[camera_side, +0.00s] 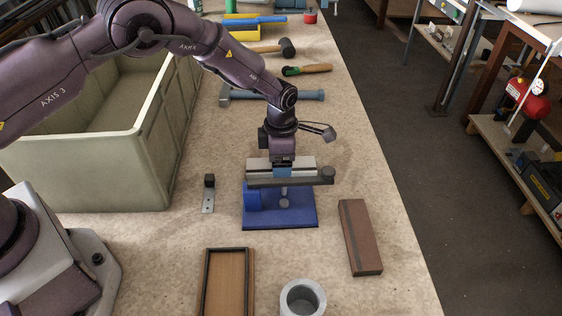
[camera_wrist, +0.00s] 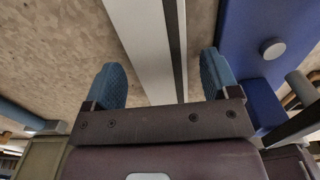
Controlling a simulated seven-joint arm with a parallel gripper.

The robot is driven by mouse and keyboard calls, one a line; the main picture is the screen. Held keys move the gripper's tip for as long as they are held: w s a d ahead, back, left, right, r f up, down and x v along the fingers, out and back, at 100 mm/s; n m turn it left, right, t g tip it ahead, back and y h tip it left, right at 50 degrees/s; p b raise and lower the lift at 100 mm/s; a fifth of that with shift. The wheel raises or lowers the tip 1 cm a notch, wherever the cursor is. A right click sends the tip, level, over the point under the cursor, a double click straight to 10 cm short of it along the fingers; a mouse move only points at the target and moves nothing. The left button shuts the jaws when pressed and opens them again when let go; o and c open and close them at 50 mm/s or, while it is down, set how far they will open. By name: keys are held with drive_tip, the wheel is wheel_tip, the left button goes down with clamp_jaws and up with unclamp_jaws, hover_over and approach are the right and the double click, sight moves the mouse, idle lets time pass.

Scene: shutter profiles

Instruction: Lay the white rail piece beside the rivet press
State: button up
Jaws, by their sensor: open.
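The rivet press (camera_side: 281,212) has a blue base and a grey upper arm with a dark round end, and stands mid-bench in the side view. Its blue base also shows at the right of the wrist view (camera_wrist: 243,38). The white rail piece (camera_wrist: 138,32) is long, with a dark groove along one side, and runs up the wrist view. In the side view the rail (camera_side: 259,162) appears behind the press arm, partly hidden. My gripper (camera_side: 284,168) is open over the rail, its blue fingers apart on either side (camera_wrist: 160,82). Whether they touch it is not clear.
A large crate (camera_side: 161,106) stands at the left. A small bracket (camera_side: 209,198), a brown block (camera_side: 358,237), a framed tray (camera_side: 228,285) and a grey cylinder (camera_side: 302,299) surround the press. Hammers and other tools lie behind. The bench's right edge drops to floor.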

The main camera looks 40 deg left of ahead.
wheel_tip(320, 180, up, 11)
idle(0.3)
drive_tip(key=s+a+r+m+t+h, duration=0.1)
drive_tip(key=s+a+r+m, duration=0.2)
drive_tip(key=s+r+m, duration=0.5)
drive_tip(key=s+a+r+m+t, duration=0.2)
drive_tip(key=s+a+r+m, duration=0.15)
drive_tip(key=r, duration=0.75)
drive_tip(key=s+a+r+m+t, duration=0.1)
drive_tip(key=s+m, duration=0.6)
drive_tip(key=s, duration=0.2)
drive_tip(key=s+a+r+m+t+y, duration=0.1)
drive_tip(key=s+a+r+m, duration=0.1)
drive_tip(key=s+m, duration=0.6)
drive_tip(key=shift+s+r+t, duration=0.25)
drive_tip(key=shift+s+t, duration=0.05)
drive_tip(key=shift+s, duration=0.6)
drive_tip(key=shift+o, duration=0.5)
drive_tip(key=shift+m, duration=0.25)
